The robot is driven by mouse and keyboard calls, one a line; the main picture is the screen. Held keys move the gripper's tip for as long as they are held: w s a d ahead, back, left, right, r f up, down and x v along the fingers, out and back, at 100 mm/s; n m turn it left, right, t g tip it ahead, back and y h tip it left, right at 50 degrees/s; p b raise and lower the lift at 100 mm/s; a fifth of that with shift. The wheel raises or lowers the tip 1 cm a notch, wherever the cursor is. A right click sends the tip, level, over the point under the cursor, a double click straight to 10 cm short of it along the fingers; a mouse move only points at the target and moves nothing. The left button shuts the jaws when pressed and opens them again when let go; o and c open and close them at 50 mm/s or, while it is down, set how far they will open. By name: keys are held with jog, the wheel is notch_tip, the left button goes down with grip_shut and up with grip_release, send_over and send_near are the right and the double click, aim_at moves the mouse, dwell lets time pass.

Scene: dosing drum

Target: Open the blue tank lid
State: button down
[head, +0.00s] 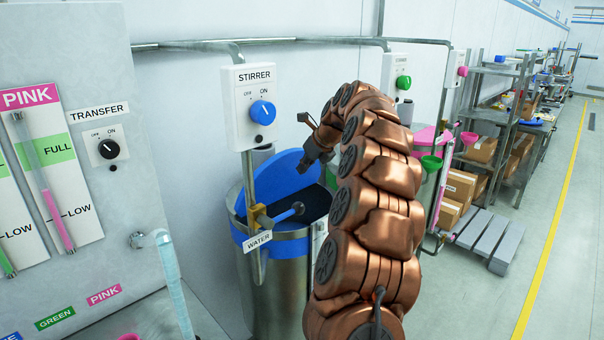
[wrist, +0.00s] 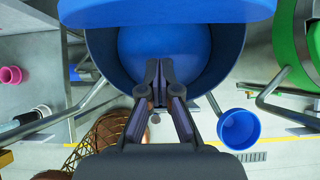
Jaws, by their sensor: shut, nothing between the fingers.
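The blue tank (head: 283,270) is a steel drum with a blue band, below the STIRRER box. Its blue lid (head: 275,175) stands raised and tilted up at the back of the rim, and the dark opening shows in front of it. In the wrist view the lid (wrist: 165,10) crosses the top, with the round tank opening and a blue surface (wrist: 165,45) inside below it. My gripper (head: 307,165) is by the right side of the lid, above the opening. Its fingers (wrist: 160,68) are shut and empty; I cannot tell whether they touch the lid.
The WATER pipe and tap (head: 262,218) stand at the tank's front left. The STIRRER box (head: 253,107) is on the wall above. In the wrist view a blue funnel (wrist: 239,128) is at the lower right and a green tank (wrist: 305,45) at the right. My arm hides part of the tank's right side.

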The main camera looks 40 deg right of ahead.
jog(key=w+b+v, duration=0.1)
jog(key=v, duration=0.6)
jog(key=shift+r+b, duration=0.3)
jog(key=shift+r, duration=0.15)
jog(key=shift+a, duration=0.1)
